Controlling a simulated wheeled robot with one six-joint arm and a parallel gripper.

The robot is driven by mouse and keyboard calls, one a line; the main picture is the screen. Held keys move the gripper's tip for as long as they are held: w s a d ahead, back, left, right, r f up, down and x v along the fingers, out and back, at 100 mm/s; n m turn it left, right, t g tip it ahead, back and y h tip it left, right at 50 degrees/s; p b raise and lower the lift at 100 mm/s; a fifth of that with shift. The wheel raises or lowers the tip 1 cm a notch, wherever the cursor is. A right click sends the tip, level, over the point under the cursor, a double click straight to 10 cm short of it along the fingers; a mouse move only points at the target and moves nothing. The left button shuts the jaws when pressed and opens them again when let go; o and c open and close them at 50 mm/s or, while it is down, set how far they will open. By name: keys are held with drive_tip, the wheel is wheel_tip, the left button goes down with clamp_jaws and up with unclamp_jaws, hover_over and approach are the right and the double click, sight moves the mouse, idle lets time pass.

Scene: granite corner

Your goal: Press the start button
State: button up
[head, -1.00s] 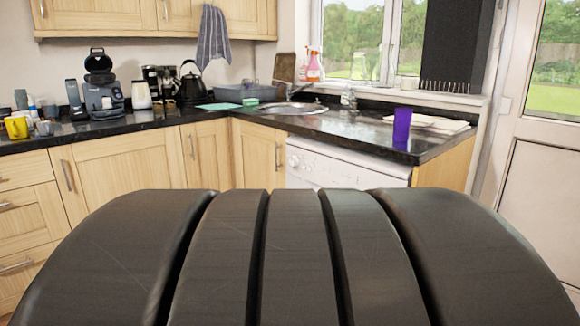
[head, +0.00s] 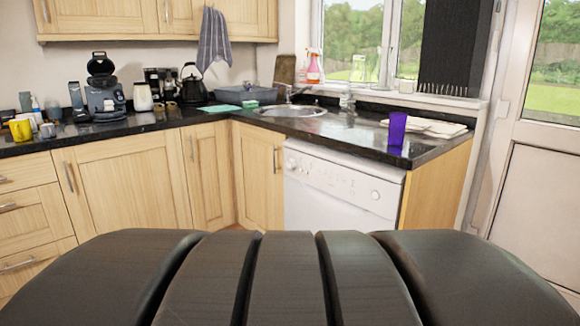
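A white dishwasher-like appliance (head: 335,205) stands under the right part of the counter, its front facing me. Its control panel (head: 330,175) runs along the top, with a round knob (head: 375,195) at its right end and small marks or buttons at the left and middle. Which of these is a start button is too small to tell. A dark coffee machine (head: 103,92) stands on the left counter; no button on it can be made out. My gripper is not in view. A dark ribbed part of my own body fills the bottom of the view and hides the appliance's lower front.
The black counter (head: 330,130) turns a corner at the sink (head: 290,110). A purple cup (head: 397,129) stands near its front edge, above the appliance. A yellow mug (head: 20,130) and a kettle (head: 193,85) are at left. A door (head: 540,190) is at right.

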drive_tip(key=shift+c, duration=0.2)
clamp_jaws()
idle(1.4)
